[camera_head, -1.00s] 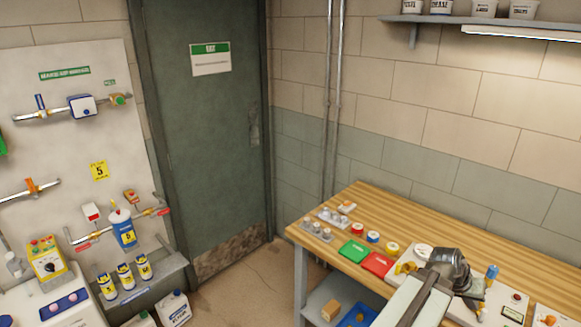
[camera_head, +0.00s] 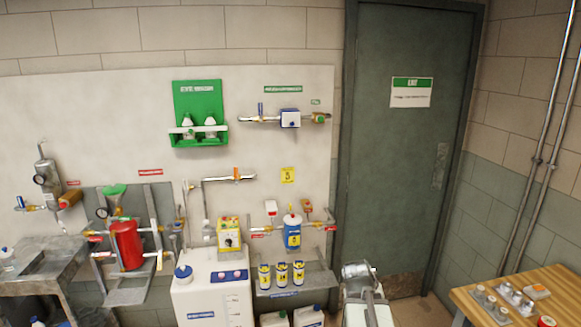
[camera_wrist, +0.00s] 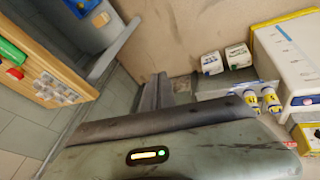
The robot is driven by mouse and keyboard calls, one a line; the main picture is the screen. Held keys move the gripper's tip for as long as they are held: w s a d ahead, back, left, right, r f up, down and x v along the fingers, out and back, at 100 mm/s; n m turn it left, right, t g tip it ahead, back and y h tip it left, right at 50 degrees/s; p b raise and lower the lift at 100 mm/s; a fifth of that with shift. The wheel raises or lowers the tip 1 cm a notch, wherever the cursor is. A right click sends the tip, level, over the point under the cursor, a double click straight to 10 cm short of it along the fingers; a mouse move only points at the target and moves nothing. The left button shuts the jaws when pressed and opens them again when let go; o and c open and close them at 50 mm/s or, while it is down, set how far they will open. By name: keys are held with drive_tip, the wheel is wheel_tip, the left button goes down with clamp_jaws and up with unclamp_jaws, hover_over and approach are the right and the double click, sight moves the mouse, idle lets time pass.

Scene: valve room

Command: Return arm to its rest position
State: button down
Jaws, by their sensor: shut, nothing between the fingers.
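My arm (camera_head: 366,308) shows at the bottom of the head view, right of centre and in front of the door's lower part. It is folded low, and its grey end does not show the fingers clearly there. In the wrist view, my gripper (camera_wrist: 165,92) appears as two dark fingers close together beyond the grey wrist housing. It is shut with nothing between the fingers. It points over bare floor and touches nothing that I can see.
The wooden workbench (camera_head: 520,290) stands at the lower right. A white tank (camera_head: 212,290) and a shelf with yellow-labelled bottles (camera_head: 282,274) stand left of my arm. Red-vessel pipework (camera_head: 126,245) is at far left. The green door (camera_head: 400,170) is shut. Bare floor (camera_wrist: 185,35) shows between bench and canisters.

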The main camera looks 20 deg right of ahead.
drive_tip(key=w+a+f+n+y, duration=0.1)
drive_tip(key=w+a+n+y, duration=0.3)
drive_tip(key=a, duration=1.1)
drive_tip(key=s+a+f+g, duration=0.1)
drive_tip(key=s+a, duration=0.1)
drive_tip(key=a, duration=0.7)
drive_tip(key=s+a+f+g, duration=0.1)
drive_tip(key=s+a, duration=0.1)
drive_tip(key=a, duration=0.6)
drive_tip(key=shift+a+n+y, duration=0.3)
drive_tip(key=shift+a+n, duration=0.05)
drive_tip(key=shift+n, duration=0.05)
